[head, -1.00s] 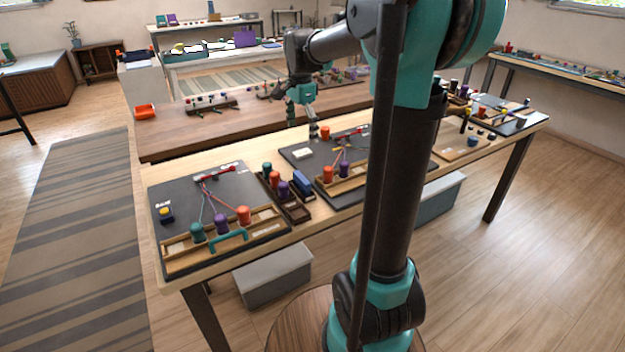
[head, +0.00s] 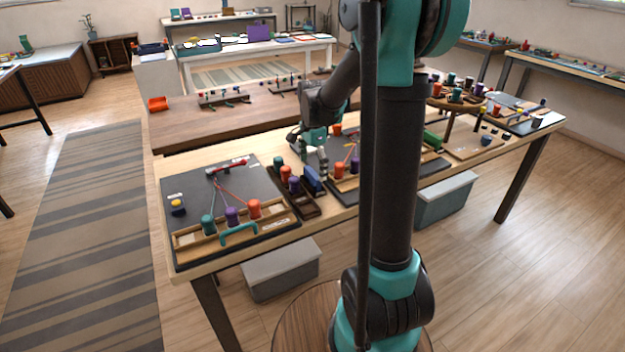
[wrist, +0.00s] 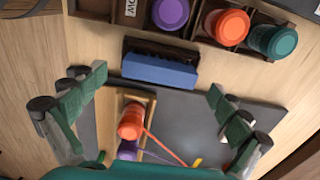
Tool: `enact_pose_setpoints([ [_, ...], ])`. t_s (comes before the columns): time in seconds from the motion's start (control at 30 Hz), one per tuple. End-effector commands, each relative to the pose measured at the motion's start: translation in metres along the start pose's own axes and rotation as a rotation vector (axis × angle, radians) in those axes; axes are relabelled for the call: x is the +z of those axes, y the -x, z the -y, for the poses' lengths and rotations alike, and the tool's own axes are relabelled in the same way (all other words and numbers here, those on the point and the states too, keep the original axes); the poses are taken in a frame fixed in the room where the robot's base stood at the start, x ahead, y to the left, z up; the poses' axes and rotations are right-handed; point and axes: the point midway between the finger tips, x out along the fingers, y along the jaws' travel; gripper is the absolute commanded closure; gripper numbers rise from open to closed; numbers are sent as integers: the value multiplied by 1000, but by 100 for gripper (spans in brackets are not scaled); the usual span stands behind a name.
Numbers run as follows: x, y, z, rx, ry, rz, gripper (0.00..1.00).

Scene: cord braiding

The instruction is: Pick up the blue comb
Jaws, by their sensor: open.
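The blue comb (head: 313,181) stands on the worktable, just right of the wooden rack of coloured spools (head: 290,180). In the wrist view the comb (wrist: 160,70) shows as a blue bar with a dark brown part along its far side. It lies crosswise between my fingers, near the fingertips in the picture. My gripper (wrist: 157,82) is open and empty, one finger on each side. In the head view my gripper (head: 315,160) hangs over the table close to the comb. I cannot tell the exact height gap.
The rack with purple, orange and teal spools (wrist: 228,24) stands close beside the comb. A dark braiding board (head: 255,180) with cords and spools is on the left. Another board with an orange spool (wrist: 131,121) lies on the other side. A round spool stand (head: 460,100) is at the right.

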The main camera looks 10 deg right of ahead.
Motion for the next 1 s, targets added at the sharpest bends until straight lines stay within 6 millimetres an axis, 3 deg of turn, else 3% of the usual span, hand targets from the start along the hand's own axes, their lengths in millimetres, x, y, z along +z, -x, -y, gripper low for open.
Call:
enact_pose_setpoints([
  [0.2, 0, -24, 0, 0, 0, 0, 0],
  [0.47, 1, -27, 0, 0, 0, 0, 0],
  [0.9, 1, -26, 0, 0, 0, 0, 52],
  [1.0, 1, -26, 0, 0, 0, 0, 52],
])
